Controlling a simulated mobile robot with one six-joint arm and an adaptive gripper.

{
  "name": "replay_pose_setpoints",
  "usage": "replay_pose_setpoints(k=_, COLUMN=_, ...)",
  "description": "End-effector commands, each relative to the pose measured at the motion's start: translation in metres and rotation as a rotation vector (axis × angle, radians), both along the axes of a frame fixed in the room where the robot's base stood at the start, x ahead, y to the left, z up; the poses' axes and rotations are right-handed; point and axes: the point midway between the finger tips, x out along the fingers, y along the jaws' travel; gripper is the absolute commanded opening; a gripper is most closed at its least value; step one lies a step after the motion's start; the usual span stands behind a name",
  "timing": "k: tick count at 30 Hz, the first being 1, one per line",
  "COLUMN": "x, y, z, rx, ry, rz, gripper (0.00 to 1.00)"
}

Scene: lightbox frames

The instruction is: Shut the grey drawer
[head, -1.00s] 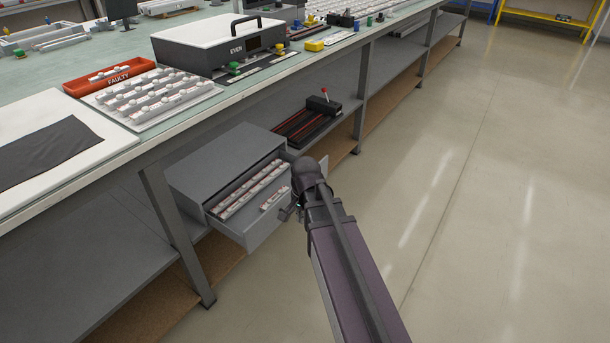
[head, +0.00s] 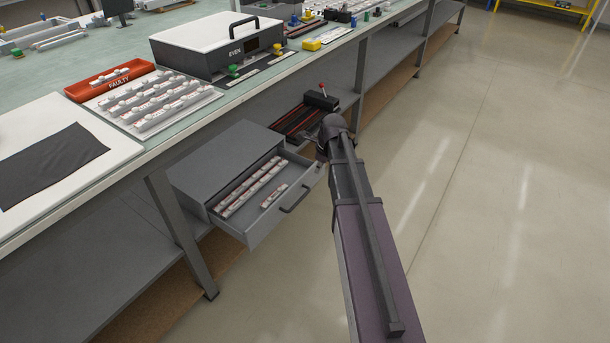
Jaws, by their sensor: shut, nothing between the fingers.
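The grey drawer (head: 268,228) stands pulled out of its grey cabinet (head: 225,155) under the workbench. It holds rows of small white parts with red marks, and one shorter strip lies near the front. Its dark bar handle (head: 297,198) is in full view on the front panel. My gripper (head: 308,142) is above and behind the drawer's right front corner, apart from the handle. The fingers are small and partly hidden by the wrist; they look shut and empty.
The workbench edge (head: 150,158) runs above the cabinet, with a bench leg (head: 180,232) in front at left. A black device with a red-tipped lever (head: 322,98) sits on the lower shelf behind my gripper. The floor (head: 480,210) at right is clear.

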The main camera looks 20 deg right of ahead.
Motion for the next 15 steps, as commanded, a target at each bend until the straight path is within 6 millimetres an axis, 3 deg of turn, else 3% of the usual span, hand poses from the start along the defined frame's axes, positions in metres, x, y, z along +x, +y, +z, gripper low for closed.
replay_pose_setpoints(k=6, x=0.0078, y=-0.0102, z=0.0058, rx=0.027, ry=0.006, rz=-0.116, gripper=0.0)
replay_pose_setpoints(k=15, x=0.0078, y=-0.0099, z=0.0054, rx=0.029, ry=0.006, rz=-0.122, gripper=0.0)
